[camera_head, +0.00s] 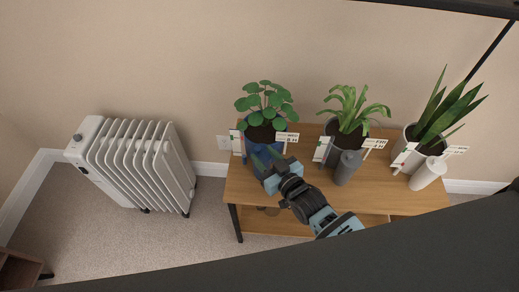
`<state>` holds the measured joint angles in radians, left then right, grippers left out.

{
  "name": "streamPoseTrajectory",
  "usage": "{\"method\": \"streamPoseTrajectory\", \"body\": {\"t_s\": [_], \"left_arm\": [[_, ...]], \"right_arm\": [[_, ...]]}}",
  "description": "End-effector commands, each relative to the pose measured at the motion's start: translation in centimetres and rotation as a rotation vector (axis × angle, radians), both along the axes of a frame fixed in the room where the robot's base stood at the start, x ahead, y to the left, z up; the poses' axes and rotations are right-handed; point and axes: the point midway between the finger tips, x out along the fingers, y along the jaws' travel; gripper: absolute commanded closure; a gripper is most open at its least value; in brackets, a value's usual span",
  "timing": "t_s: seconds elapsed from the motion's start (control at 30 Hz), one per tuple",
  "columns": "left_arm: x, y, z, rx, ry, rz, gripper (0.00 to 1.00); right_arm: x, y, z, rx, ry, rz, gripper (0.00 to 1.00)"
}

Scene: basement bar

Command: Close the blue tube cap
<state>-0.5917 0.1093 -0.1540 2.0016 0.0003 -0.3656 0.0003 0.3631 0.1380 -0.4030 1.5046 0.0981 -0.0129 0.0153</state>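My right gripper (270,165) reaches in from the lower right over the left end of the wooden table, in front of the blue pot (251,146). Its fingers point away toward the pot, and they are too small to tell open from shut. A blue tube and its cap cannot be made out apart from the blue pot and gripper; they may be hidden there. A dark grey tube (348,167) stands in front of the middle plant. A white tube (429,173) stands in front of the right plant. My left gripper is out of view.
The wooden table (310,195) stands against the wall with a lower shelf. It bears three potted plants with white labels, the leftmost a round-leaved plant (264,104). A white radiator (135,163) stands left on the carpet. The carpet between is clear.

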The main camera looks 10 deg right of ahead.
Motion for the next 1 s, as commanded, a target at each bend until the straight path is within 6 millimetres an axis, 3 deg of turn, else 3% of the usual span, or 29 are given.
{"method": "streamPoseTrajectory", "body": {"t_s": [0.1,0.3,1.0], "left_arm": [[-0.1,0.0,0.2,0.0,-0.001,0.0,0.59],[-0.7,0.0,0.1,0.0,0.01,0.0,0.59],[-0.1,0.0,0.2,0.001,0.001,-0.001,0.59]], "right_arm": [[-1.7,-0.7,0.3,-0.001,0.0,0.0,0.61],[-3.3,-1.4,0.5,0.0,0.0,0.0,0.61],[-4.2,-1.6,0.2,-0.001,0.016,-0.004,0.61]]}}
